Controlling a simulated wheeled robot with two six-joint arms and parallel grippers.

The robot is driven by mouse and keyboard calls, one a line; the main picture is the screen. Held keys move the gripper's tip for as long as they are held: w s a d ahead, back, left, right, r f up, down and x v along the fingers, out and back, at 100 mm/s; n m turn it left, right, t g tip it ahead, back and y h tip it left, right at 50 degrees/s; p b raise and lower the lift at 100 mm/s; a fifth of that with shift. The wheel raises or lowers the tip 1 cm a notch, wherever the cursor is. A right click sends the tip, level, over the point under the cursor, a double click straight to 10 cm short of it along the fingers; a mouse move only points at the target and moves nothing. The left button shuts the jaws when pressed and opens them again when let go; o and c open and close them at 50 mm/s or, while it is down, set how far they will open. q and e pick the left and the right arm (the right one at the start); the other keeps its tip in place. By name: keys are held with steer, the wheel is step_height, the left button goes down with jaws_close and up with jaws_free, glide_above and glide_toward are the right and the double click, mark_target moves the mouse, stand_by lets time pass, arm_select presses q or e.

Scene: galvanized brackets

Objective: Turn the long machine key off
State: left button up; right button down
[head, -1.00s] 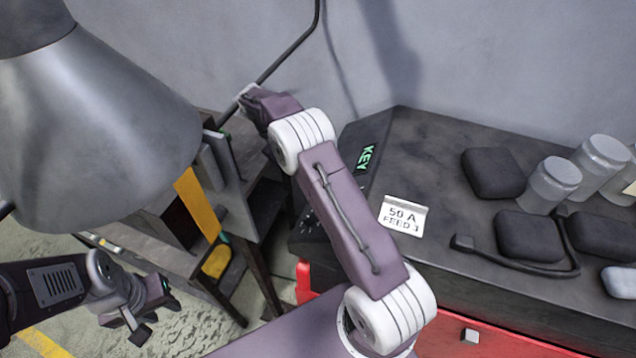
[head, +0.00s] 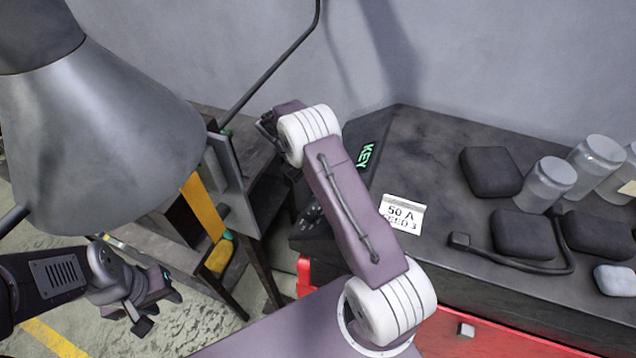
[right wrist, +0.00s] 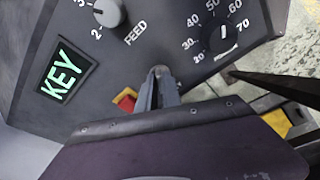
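The lit green KEY sign (right wrist: 61,75) is on the dark control panel (right wrist: 130,60) in the right wrist view; the sign also shows in the head view (head: 367,156). I cannot make out the long machine key itself. My right gripper (right wrist: 158,82) points at the panel below the FEED knob, its grey fingers close together; whether anything is between them is unclear. In the head view my right arm hides most of it. My left gripper (head: 158,312) is at the lower left with its fingers apart, away from the panel, and looks empty.
A FEED knob (right wrist: 109,13) and a numbered dial (right wrist: 219,38) are on the panel. A red and yellow part (right wrist: 125,99) shows beside my right fingers. A grey lamp shade (head: 95,140) hangs at left. Jars (head: 553,183) and dark blocks (head: 491,172) crowd the machine top.

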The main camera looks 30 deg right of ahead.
steer(key=shift+d+n+p, duration=0.1)
steer(key=shift+n+p, duration=0.45)
steer(key=shift+n, duration=0.65)
steer(key=shift+n+g+y, duration=0.3)
steer(key=shift+n+y, duration=0.2)
steer(key=shift+n, duration=0.9)
steer(key=shift+f, duration=0.1)
steer(key=c, duration=1.5)
jaws_free()
steer(key=shift+d+p, duration=0.1)
steer(key=shift+p, duration=0.2)
steer(key=shift+w, duration=0.1)
